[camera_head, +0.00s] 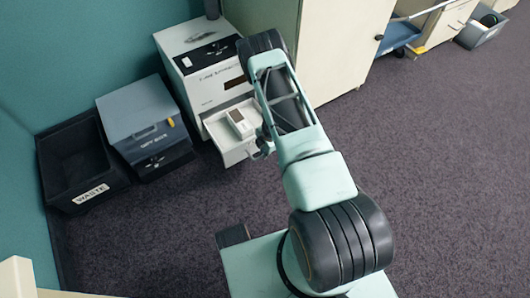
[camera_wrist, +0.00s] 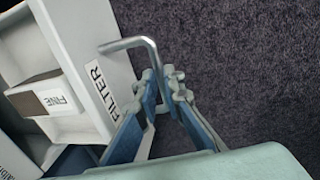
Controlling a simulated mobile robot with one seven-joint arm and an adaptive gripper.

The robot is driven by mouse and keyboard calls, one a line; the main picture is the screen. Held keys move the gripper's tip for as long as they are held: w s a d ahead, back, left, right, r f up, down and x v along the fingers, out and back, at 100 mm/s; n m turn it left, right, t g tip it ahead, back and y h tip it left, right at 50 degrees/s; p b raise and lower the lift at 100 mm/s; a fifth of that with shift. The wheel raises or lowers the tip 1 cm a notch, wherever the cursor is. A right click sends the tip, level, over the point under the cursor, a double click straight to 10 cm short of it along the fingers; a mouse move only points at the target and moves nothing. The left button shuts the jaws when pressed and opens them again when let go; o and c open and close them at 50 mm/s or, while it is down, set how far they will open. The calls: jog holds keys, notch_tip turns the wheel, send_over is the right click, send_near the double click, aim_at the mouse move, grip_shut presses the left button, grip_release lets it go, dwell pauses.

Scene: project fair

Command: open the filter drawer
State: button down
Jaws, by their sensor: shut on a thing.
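The filter drawer (camera_head: 233,156) sticks out, open, from the lower part of a white machine (camera_head: 203,92). In the wrist view its front (camera_wrist: 118,62) carries a FILTER label (camera_wrist: 101,88). A box labelled FINE (camera_wrist: 62,104) lies inside the drawer; it also shows in the head view (camera_head: 240,122). A bent metal handle (camera_wrist: 132,43) stands out from the drawer front. My gripper (camera_wrist: 162,88) is shut on this handle, with the bar between its fingers. In the head view my gripper (camera_head: 265,142) is beside the drawer front, partly hidden by my arm.
A grey lidded box (camera_head: 140,112) and a black WASTE bin (camera_head: 75,165) stand left of the machine. A tall cream cabinet (camera_head: 335,45) stands to its right. A grey crate (camera_head: 482,30) is far right. The dark carpet in front is clear.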

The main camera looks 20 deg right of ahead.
jog(key=c, duration=2)
grip_release()
jog(key=shift+r, duration=0.1)
jog(key=r, duration=0.4)
jog(key=s+r, duration=0.1)
jog(key=r, duration=0.2)
jog(key=s+r, duration=0.1)
jog(key=r, duration=0.3)
jog(key=shift+s+d+r, duration=0.1)
jog(key=shift+d+r, duration=0.2)
